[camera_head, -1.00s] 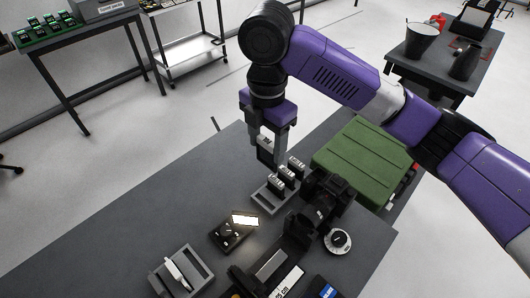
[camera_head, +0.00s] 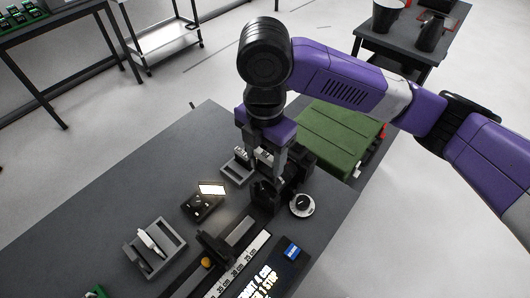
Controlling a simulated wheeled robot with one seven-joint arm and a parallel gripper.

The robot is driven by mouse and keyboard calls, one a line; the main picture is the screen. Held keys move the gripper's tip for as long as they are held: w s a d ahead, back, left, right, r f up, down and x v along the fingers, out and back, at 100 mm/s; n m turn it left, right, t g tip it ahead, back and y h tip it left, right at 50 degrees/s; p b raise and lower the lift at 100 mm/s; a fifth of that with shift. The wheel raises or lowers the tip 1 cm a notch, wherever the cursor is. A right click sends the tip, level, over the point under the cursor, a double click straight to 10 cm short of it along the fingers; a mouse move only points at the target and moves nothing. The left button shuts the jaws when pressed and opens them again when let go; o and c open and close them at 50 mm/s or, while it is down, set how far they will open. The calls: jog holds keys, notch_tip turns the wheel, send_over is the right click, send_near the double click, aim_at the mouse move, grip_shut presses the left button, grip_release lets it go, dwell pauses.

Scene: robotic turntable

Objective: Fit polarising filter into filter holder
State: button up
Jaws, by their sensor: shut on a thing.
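My gripper (camera_head: 263,163) points down over the table and is shut on a small dark piece, probably the polarising filter, though the fingers hide most of it. It is in front of the slotted grey rack (camera_head: 238,168), where small upright pieces stand partly hidden behind the gripper. A black camera-like unit (camera_head: 265,192) stands just below and right of the fingertips; contact cannot be told. I cannot tell for sure which thing is the filter holder. A grey stand (camera_head: 168,233) with a white tilted piece (camera_head: 152,242) is at the lower left.
A small black box with a glowing panel (camera_head: 211,189) lies left of the gripper. A white dial (camera_head: 302,206) is to the right. A scaled rail (camera_head: 245,262) and a lettered display (camera_head: 262,284) are at the front. A green case (camera_head: 335,130) is behind. The table's left part is clear.

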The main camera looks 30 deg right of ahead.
aim_at(265, 176)
jog(key=shift+f, duration=0.1)
jog(key=shift+f+b, duration=2.1)
jog(key=shift+f, duration=0.75)
jog(key=shift+f+b, duration=1.95)
jog(key=shift+f, duration=0.95)
jog(key=o, duration=1.4)
jog(key=shift+r, duration=3.9)
